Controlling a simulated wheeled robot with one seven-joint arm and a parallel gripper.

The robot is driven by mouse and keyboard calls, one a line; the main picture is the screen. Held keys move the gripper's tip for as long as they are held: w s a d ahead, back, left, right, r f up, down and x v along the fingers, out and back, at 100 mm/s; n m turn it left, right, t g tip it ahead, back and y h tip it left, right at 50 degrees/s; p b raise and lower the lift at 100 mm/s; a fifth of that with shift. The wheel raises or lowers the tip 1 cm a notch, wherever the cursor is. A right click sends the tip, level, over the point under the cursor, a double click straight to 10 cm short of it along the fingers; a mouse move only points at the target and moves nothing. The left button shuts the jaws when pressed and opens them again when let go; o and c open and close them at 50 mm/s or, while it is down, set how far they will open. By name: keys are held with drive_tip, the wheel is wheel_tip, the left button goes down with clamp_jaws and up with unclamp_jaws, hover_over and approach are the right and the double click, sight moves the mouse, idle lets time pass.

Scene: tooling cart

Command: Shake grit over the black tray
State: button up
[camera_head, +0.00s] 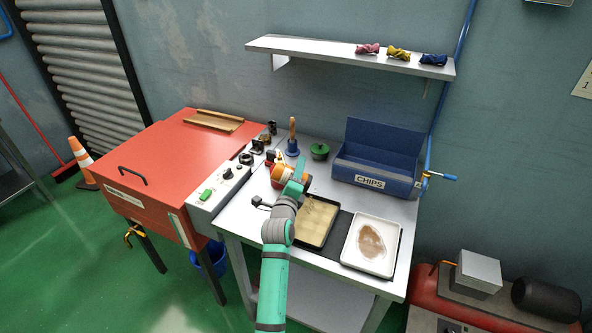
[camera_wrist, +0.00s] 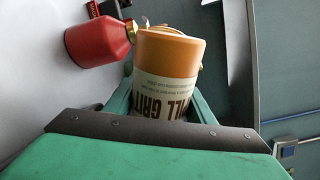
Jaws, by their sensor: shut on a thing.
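My gripper (camera_head: 292,184) is shut on an orange canister (camera_head: 304,181) with a pale label reading "…ILL GRIT". In the wrist view the canister (camera_wrist: 168,70) lies between my gripper's fingers (camera_wrist: 160,100), its plain orange end pointing away from my palm and the label print upside down. The black tray (camera_head: 332,233) lies on the bench, just in front and to the right of my gripper. Its floor is covered with a tan layer. My arm hides its left part. I see no grit falling.
A red can (camera_wrist: 92,40) stands close beside the canister. A white tray (camera_head: 350,262) with a brown patch is right of the black tray. A blue CHIPS bin (camera_head: 370,182), green pot (camera_head: 320,151) and wooden-handled tool (camera_head: 293,146) stand behind. A shelf (camera_head: 340,54) hangs above.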

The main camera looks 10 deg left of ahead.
drive_tip(key=shift+s+d+r, duration=0.2)
drive_tip(key=shift+s+r, duration=0.05)
drive_tip(key=shift+s, duration=0.65)
drive_tip(key=shift+s+d+r, duration=0.2)
drive_tip(key=shift+s+r, duration=0.05)
drive_tip(key=shift+s, duration=0.7)
drive_tip(key=shift+s+d+r, duration=0.2)
drive_tip(key=shift+s+r, duration=0.05)
drive_tip(key=shift+s, duration=0.65)
